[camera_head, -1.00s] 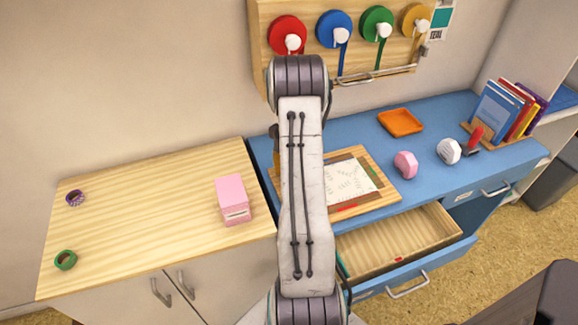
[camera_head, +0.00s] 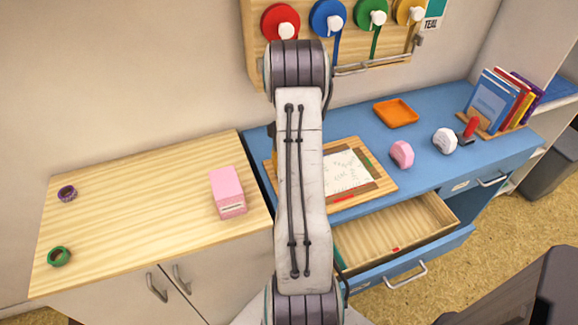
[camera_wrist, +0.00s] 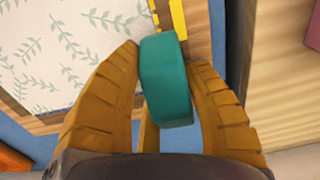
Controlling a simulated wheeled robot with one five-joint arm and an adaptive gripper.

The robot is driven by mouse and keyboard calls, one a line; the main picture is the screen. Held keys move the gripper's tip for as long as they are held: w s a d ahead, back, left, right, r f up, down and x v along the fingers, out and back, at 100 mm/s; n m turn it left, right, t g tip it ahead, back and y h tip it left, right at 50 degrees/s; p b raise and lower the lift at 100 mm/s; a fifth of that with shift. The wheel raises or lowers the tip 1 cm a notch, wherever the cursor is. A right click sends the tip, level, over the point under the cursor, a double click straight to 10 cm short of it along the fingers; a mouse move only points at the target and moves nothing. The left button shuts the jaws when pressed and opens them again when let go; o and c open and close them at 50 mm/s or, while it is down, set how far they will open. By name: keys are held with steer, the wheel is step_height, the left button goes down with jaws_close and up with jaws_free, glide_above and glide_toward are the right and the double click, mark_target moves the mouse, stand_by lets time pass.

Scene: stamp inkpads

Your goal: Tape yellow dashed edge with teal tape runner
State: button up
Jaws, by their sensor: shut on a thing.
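My gripper (camera_wrist: 168,90) is shut on the teal tape runner (camera_wrist: 166,82), which sits between its two orange-brown fingers in the wrist view. The yellow dashed edge (camera_wrist: 178,16) shows as yellow strips just beyond the runner, at the right border of the leaf-patterned paper (camera_wrist: 55,50). The runner's far end is close to the yellow strip; I cannot tell whether it touches. In the head view the paper (camera_head: 345,170) lies on a wooden board (camera_head: 378,185), and my arm hides the gripper, the runner and the yellow edge.
A pink box (camera_head: 228,195) stands on the pale counter (camera_head: 130,215) at left. An orange tray (camera_head: 396,113), a pink object (camera_head: 402,153) and a white one (camera_head: 445,140) are on the blue desk (camera_head: 450,105). A drawer (camera_head: 400,232) stands open below the board.

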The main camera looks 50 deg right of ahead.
steer(key=shift+s, duration=0.15)
steer(key=shift+s+a+b, duration=0.4)
steer(key=shift+s+a, duration=0.1)
steer(key=shift+s, duration=0.3)
steer(key=shift+s+a+b, duration=0.4)
steer(key=shift+s+a, duration=0.1)
steer(key=shift+s, duration=0.3)
steer(key=shift+s, duration=0.15)
steer(key=shift+s+a+b, duration=0.4)
steer(key=shift+s+a, duration=0.1)
steer(key=shift+s, duration=0.3)
steer(key=shift+s+a+b, duration=0.4)
steer(key=shift+s+a, duration=0.05)
steer(key=shift+s, duration=0.35)
steer(key=shift+s+a, duration=0.1)
steer(key=shift+s, duration=0.05)
steer(key=shift+s+a+b, duration=0.3)
steer(key=shift+s+a, duration=0.15)
steer(key=shift+s, duration=0.35)
steer(key=shift+s+a+b, duration=0.3)
steer(key=shift+s+a, duration=0.1)
steer(key=shift+s, duration=0.4)
step_height(320, 180, up, 7)
steer(key=p, duration=0.5)
